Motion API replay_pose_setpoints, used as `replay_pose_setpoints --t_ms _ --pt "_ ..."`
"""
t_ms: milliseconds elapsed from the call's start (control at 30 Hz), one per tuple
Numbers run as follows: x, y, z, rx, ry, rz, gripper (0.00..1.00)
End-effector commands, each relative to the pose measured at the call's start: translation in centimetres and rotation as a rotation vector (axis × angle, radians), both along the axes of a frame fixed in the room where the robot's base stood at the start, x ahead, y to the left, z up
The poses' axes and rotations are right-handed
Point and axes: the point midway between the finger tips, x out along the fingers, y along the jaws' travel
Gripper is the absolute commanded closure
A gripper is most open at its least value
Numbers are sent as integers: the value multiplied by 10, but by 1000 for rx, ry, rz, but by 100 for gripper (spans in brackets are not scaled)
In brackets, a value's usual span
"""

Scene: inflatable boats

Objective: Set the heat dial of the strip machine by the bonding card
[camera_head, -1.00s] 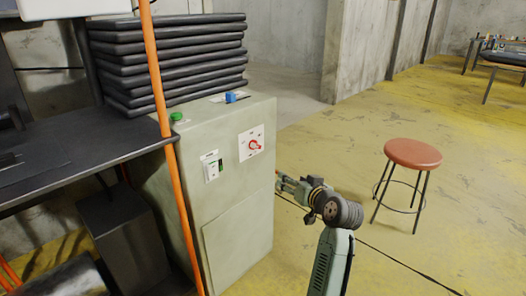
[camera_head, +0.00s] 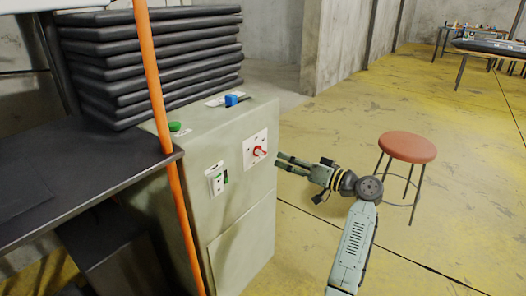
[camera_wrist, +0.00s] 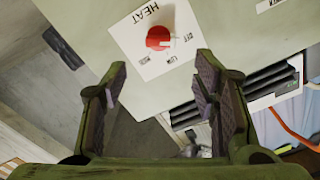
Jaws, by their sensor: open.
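The strip machine (camera_head: 240,225) is a pale green cabinet in the middle of the head view. Its red heat dial (camera_head: 260,151) sits on a white plate on the cabinet's front. In the wrist view the red dial (camera_wrist: 158,38) shows on a plate marked HEAT, with smaller marks around it that I cannot read surely. My gripper (camera_head: 279,161) is open and empty, just right of the dial and pointing toward the cabinet. In the wrist view the dial lies ahead, above the gap between my fingertips (camera_wrist: 160,80), apart from them. I cannot make out a bonding card.
A green button (camera_head: 175,127) and a blue control (camera_head: 231,100) are on the cabinet top. A white switch panel (camera_head: 216,179) is left of the dial. An orange post (camera_head: 163,100) and dark table (camera_head: 70,165) stand left. A red stool (camera_head: 407,147) is right.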

Motion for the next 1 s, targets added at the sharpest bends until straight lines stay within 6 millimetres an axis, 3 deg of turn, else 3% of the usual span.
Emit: replay_pose_setpoints --t_ms 200,400,867,1000 --pt "25 37 2 -1 -1 4 46" --pt "43 61 1 0 0 1 46" --pt "51 71 0 -1 -1 -1 46" --pt "51 71 0 -1 -1 -1 55"
